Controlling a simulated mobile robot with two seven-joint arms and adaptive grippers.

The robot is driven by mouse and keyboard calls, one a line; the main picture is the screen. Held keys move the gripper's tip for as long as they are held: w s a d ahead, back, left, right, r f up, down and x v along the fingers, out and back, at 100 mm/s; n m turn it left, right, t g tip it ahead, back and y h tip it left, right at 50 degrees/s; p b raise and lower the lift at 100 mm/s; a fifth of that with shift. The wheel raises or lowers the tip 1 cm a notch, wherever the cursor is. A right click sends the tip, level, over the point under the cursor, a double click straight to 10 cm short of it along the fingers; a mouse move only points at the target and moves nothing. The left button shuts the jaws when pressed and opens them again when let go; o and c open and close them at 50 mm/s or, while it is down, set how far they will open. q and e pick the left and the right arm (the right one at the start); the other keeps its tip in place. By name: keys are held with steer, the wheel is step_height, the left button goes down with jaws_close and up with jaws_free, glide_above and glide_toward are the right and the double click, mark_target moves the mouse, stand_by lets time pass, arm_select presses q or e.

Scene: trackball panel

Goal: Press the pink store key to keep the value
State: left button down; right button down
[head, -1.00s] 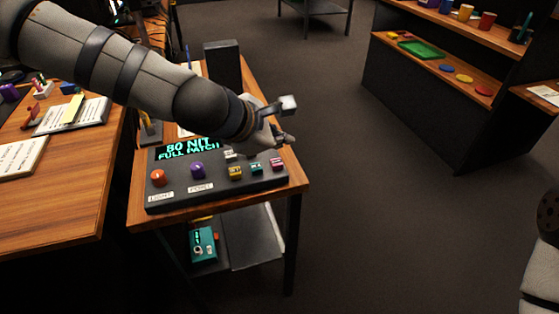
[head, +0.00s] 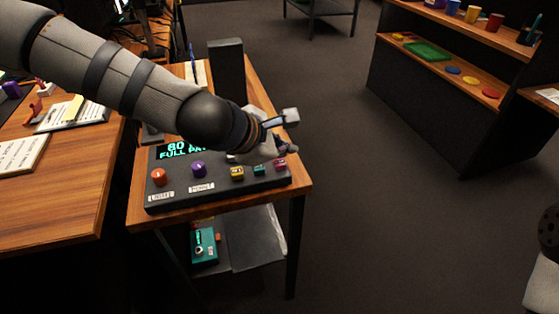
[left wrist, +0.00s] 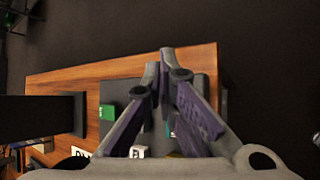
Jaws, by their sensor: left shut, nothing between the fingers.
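The dark control panel (head: 215,194) lies on a small wooden table. Its pink key (head: 280,164) is at the right end of the key row, beside a teal key (head: 260,169) and a yellow key (head: 237,174). My left gripper (head: 291,149) is shut and empty, close above the pink key. I cannot tell whether it touches the key. In the left wrist view the shut fingers (left wrist: 165,62) reach over the panel; a green key (left wrist: 107,112) shows beside them, and the pink key cannot be made out. The display (head: 178,151) reads "80" and "FULL PA", the rest hidden by my arm.
An orange-red knob (head: 159,177) and a purple knob (head: 198,169) sit on the panel's left part. A tall dark block (head: 227,68) stands behind the panel. A shelf unit (head: 430,105) is at the right, with open floor between.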

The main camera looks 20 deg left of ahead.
mark_target(282, 164)
stand_by(0.7)
arm_select(q)
steer(key=shift+f, duration=0.45)
